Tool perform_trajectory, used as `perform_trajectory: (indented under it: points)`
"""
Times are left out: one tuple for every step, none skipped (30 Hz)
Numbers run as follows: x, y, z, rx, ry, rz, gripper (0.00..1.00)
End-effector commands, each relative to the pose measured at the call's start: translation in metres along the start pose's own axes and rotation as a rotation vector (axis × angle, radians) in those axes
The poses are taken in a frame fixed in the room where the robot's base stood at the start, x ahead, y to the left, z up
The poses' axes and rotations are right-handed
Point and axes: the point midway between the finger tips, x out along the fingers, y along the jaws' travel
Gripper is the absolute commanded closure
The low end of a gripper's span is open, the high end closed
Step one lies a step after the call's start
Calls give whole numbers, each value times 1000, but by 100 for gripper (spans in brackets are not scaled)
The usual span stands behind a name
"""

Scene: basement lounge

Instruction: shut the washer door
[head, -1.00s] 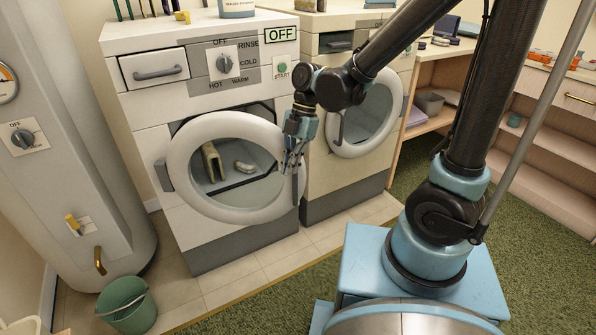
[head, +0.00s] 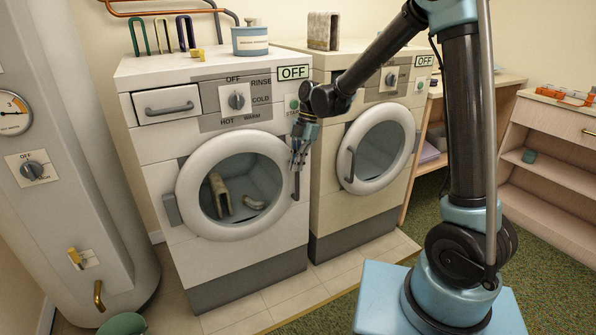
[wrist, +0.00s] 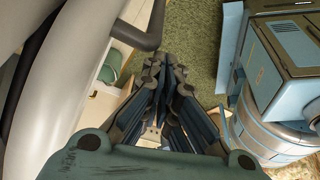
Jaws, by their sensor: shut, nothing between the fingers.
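The washer (head: 150,145) is the white machine on the left, with HOT, WARM, COLD and RINSE around its dial. Its round door (head: 195,222) has a white ring and clear glass and sits flush or nearly flush with the front; I cannot tell if it is latched. The door's dark handle (head: 297,186) is on the right side, and the hinge is on the left. My gripper (head: 297,167) is shut and empty, pointing down at the door's right rim by the handle. In the wrist view my gripper (wrist: 165,75) shows its fingers together, with the pale door ring (wrist: 70,75) to their left.
A second machine (head: 335,205) with a round door stands close on the right. A water heater (head: 75,190) is at left, with a green bucket (head: 122,324) below. Tiled floor (head: 265,300) lies clear in front.

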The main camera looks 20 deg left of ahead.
Motion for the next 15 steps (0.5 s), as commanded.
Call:
perform_trajectory:
  points:
    - [-1, 6, 3, 0, -3, 4, 100]
    - [-1, 7, 3, -1, -4, 4, 100]
    - [-1, 9, 4, -1, -4, 5, 100]
    - [-1, 11, 4, -2, -5, 5, 100]
    - [-1, 12, 4, -3, -5, 6, 100]
    - [-1, 14, 4, -3, -6, 6, 100]
    - [-1, 14, 4, -4, -6, 6, 100]
    - [-1, 15, 3, -5, -6, 7, 100]
    - [-1, 16, 3, -6, -7, 7, 100]
    - [-1, 16, 3, -6, -7, 7, 100]
    - [-1, 17, 2, -7, -7, 7, 100]
    - [-1, 17, 2, -7, -7, 7, 100]
    - [0, 17, 2, -8, -7, 7, 100]
    - [0, 17, 2, -8, -7, 7, 100]
    - [0, 17, 1, -8, -6, 6, 100]
